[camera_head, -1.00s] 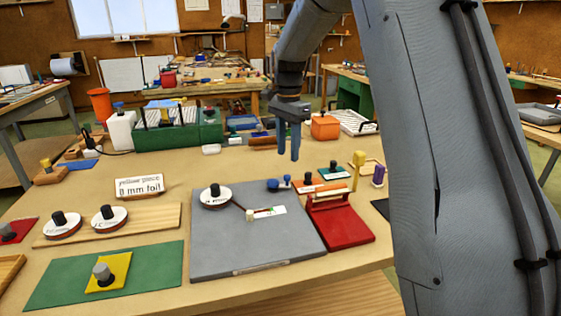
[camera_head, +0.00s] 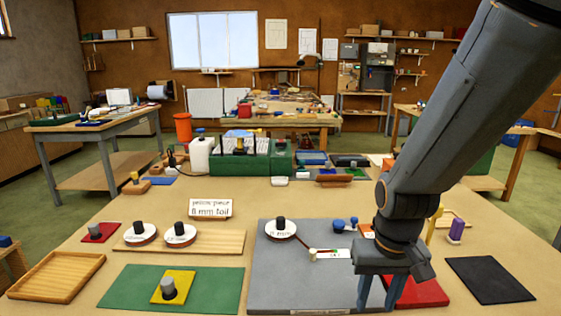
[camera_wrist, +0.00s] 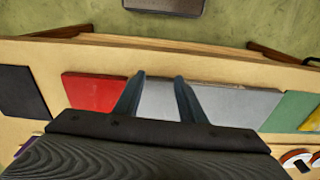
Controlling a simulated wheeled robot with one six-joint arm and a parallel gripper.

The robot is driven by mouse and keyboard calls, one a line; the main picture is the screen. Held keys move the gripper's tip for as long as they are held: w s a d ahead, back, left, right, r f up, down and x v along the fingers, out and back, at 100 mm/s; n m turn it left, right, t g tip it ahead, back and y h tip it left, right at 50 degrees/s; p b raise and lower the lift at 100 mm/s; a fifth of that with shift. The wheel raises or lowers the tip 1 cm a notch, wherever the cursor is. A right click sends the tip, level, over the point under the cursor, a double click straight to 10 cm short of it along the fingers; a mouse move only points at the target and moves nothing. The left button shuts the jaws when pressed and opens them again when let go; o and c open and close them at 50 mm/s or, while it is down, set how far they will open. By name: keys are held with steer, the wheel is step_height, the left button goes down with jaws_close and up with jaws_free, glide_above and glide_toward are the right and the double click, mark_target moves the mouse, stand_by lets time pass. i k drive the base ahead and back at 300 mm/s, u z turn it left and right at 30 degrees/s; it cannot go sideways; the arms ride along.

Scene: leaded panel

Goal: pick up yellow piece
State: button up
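The yellow piece (camera_head: 184,284) is a flat plate with a grey knob standing on it. It lies on a green mat (camera_head: 120,288) at the front left of the table. In the wrist view a part of the yellow piece (camera_wrist: 313,121) shows at the right edge, cut off by the frame. My gripper (camera_head: 379,292) is well to the right of it, pointing down over the right side of the grey board (camera_head: 290,285), near the red block (camera_head: 425,292). In the wrist view my gripper (camera_wrist: 158,78) has its fingers apart with nothing between them.
Two white discs with black knobs (camera_head: 140,235) stand on a wooden board left of the grey board. A wooden tray (camera_head: 58,275) lies at the far left. A white card (camera_head: 211,208) stands behind. A black mat (camera_head: 488,279) lies at right.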

mark_target(174, 289)
steer(key=u, duration=1.45)
